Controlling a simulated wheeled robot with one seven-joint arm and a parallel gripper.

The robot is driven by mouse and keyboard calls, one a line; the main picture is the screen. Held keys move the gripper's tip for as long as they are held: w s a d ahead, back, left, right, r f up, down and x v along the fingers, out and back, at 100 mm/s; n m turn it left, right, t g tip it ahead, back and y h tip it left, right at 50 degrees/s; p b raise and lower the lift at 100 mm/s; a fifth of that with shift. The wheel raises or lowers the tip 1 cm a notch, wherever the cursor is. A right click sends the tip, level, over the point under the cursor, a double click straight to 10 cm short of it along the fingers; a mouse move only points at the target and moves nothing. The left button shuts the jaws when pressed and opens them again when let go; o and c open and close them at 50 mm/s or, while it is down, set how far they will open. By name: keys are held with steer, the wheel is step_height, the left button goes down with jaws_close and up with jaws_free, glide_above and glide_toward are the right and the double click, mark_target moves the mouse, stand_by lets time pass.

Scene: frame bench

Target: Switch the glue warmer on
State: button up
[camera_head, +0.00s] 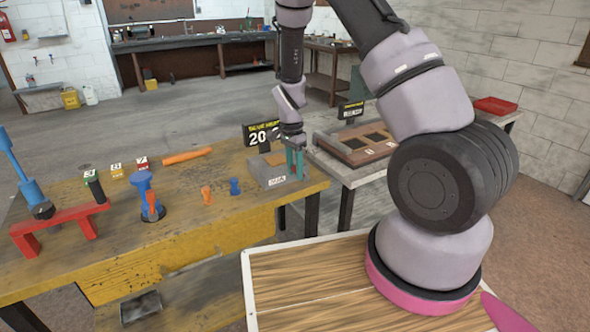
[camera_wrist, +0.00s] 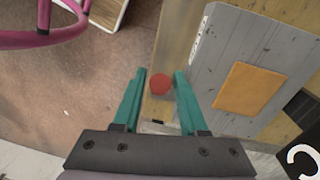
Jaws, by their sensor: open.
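The glue warmer (camera_head: 268,172) is a low grey box with a white label at the right end of the yellow bench. A black display sign (camera_head: 262,134) behind it shows yellow text and "20". In the wrist view the grey plate (camera_wrist: 228,60) carries an orange-brown pad (camera_wrist: 248,89). My gripper (camera_head: 294,163) has teal fingers pointing down at the warmer's right side. It is open in the wrist view (camera_wrist: 160,80); I cannot tell whether it touches the red part.
The yellow bench (camera_head: 165,255) holds a red stand (camera_head: 60,222), a blue tool (camera_head: 146,195), small coloured blocks, an orange cylinder (camera_head: 187,156) and small pegs. A second table (camera_head: 365,178) with a wooden frame stands to the right. A gap separates the tables.

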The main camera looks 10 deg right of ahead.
mark_target(304, 174)
jaws_close()
